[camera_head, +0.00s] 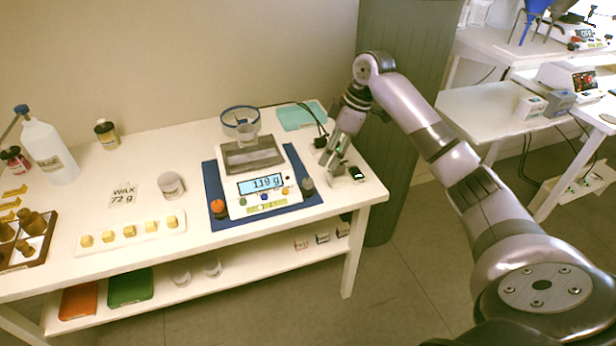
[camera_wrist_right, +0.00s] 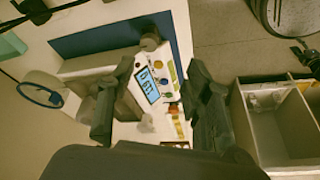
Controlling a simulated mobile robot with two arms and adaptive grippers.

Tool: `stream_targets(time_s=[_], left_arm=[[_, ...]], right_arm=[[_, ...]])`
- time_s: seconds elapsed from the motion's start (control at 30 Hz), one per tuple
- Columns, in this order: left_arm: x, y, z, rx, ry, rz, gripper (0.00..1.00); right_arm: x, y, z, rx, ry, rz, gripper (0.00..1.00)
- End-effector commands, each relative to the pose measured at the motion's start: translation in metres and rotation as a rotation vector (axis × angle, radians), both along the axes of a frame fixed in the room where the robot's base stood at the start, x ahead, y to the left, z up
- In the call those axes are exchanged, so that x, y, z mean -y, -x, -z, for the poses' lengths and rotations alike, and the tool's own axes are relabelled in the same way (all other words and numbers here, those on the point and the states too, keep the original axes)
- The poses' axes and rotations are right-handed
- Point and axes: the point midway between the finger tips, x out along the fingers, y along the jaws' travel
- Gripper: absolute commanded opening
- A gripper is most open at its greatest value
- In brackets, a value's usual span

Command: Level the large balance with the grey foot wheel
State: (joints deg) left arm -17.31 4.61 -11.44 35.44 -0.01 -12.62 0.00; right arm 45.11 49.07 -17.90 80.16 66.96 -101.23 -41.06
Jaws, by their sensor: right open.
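The large balance (camera_head: 240,192) stands on a blue mat (camera_head: 212,172), its lit display facing front. A glass dish with a blue rim (camera_head: 240,121) is above its pan. The grey foot wheel (camera_head: 307,186) is at the front right corner, an orange wheel (camera_head: 218,208) at the front left. My right gripper (camera_head: 338,168) is open and empty, right of the balance and apart from the grey wheel. In the right wrist view, the grey wheel (camera_wrist_right: 150,42) shows beyond the open fingers (camera_wrist_right: 160,68). The bubble level is too small to read. My left gripper is out of view.
A small black-and-white item (camera_head: 356,174) lies by the right table edge, near my gripper. A teal tray (camera_head: 300,116) and a cable are behind. Left of the balance are a white jar (camera_head: 171,186) and a strip of yellow cubes (camera_head: 130,240).

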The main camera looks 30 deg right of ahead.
Motion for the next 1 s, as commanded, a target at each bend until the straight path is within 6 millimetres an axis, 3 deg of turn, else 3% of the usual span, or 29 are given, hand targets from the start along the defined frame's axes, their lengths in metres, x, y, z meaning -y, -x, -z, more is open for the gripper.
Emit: stream_targets(time_s=[0.03, 0.1, 0.27, 0.47, 1.0], left_arm=[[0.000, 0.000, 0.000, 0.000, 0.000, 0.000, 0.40], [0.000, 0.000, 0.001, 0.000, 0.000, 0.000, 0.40], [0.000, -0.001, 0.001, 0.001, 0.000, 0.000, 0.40], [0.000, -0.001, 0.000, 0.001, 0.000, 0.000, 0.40], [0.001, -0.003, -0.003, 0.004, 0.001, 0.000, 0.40]], right_arm=[[0.012, -0.002, -0.020, 0.017, -0.013, -0.001, 0.46], [0.020, -0.003, -0.037, 0.029, -0.030, -0.008, 0.46], [0.025, -0.003, -0.046, 0.039, -0.047, -0.018, 0.46], [0.015, -0.009, -0.019, 0.036, -0.048, -0.019, 0.46], [-0.018, -0.037, 0.085, 0.038, -0.046, -0.017, 0.46]])
